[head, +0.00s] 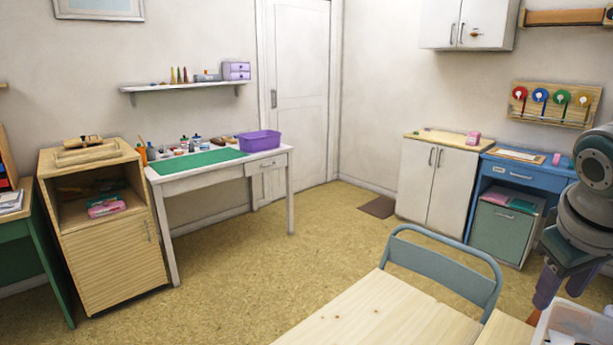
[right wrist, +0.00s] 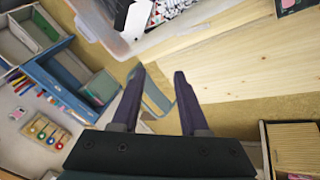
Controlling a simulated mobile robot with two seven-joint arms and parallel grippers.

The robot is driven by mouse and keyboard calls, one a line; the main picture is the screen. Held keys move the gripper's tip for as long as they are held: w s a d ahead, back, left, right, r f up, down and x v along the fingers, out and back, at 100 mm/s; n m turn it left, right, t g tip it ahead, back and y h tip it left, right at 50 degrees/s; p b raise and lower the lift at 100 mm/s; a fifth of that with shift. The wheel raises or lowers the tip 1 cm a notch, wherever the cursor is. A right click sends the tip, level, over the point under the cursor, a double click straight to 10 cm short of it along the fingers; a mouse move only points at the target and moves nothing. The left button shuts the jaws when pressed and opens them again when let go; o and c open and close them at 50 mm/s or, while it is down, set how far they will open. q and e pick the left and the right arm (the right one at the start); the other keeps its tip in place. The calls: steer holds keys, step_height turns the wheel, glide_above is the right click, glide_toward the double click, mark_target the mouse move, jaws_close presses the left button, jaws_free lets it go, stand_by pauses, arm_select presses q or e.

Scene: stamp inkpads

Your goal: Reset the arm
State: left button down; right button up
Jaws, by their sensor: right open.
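My right arm hangs at the right edge of the head view. Its gripper (head: 560,293) points down beside a clear plastic bin (head: 568,322) at the lower right corner. In the right wrist view my right gripper (right wrist: 160,76) shows two dark purple fingers spread apart with nothing between them. Behind the fingers is the blue-grey chair (right wrist: 155,97). My left arm and gripper are not in view.
A pale wooden table (head: 385,318) fills the lower middle, with the blue-grey chair (head: 440,238) behind it. A blue desk (head: 525,175) and white cabinet (head: 437,180) stand at the right wall. The middle floor is open.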

steer(key=s+a+f+n+y, duration=0.1)
steer(key=s+a+f+y, duration=0.1)
steer(key=s+a, duration=0.75)
steer(key=s+a+f+n+y, duration=0.15)
steer(key=s+a, duration=0.45)
steer(key=s, duration=0.7)
step_height(320, 180, up, 39)
steer(key=p, duration=3.8)
steer(key=shift+s+a+f+y, duration=0.15)
steer(key=shift+s+y, duration=0.2)
steer(key=shift+s, duration=0.05)
steer(key=shift+m, duration=0.25)
